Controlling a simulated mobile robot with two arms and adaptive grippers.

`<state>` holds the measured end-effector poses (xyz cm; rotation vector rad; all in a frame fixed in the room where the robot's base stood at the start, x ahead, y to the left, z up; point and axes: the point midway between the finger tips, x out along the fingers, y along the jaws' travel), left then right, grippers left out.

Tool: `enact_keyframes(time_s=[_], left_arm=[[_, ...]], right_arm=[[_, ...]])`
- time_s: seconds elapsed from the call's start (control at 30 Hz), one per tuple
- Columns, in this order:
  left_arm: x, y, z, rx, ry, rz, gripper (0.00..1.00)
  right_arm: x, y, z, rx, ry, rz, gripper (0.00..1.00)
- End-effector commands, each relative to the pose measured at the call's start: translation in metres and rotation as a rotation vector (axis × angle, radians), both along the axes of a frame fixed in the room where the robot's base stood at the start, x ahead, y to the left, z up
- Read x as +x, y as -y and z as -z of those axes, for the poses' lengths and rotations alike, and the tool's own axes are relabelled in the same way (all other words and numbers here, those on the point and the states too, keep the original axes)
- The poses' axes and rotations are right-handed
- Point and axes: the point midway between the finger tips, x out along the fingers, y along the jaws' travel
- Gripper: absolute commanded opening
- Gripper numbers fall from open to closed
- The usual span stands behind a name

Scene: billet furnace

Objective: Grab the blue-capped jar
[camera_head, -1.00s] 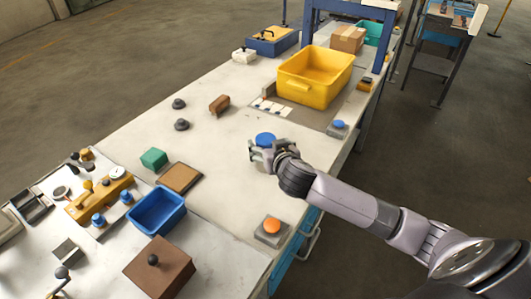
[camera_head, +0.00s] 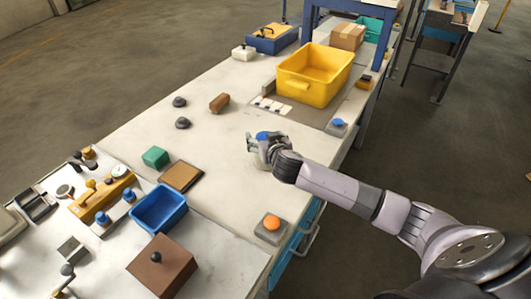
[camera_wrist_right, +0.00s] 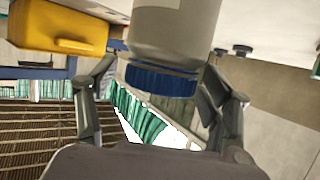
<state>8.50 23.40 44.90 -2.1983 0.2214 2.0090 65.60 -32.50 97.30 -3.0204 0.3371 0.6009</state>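The blue-capped jar stands on the pale workbench near its right edge. In the head view only part of its blue cap (camera_head: 263,135) shows; my right gripper (camera_head: 257,145) hides most of the rest. In the right wrist view the jar's grey-white body (camera_wrist_right: 175,35) and blue cap appear upside down between my right gripper's two fingers (camera_wrist_right: 157,82). The fingers are spread, one on each side. A gap shows at the left finger; the right finger is close to the jar, and contact there is unclear. My left gripper is not in view.
A yellow bin (camera_head: 302,88) stands behind the jar. A blue button box (camera_head: 338,124) and an orange button box (camera_head: 270,225) sit along the right edge. A blue bin (camera_head: 160,207) and green block (camera_head: 155,157) lie left.

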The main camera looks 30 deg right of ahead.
Motion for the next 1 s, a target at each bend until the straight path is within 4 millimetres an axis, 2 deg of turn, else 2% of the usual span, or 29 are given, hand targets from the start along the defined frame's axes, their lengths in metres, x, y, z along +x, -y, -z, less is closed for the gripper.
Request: enact_keyframes(time_s=[0.07,1.0], left_arm=[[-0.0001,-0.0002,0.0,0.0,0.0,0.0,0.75],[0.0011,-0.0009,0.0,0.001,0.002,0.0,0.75]], right_arm=[[-0.0001,0.0002,0.0,0.0,0.0,0.0,0.66],[-0.0009,0.0009,0.0017,-0.002,-0.005,0.002,0.03]])
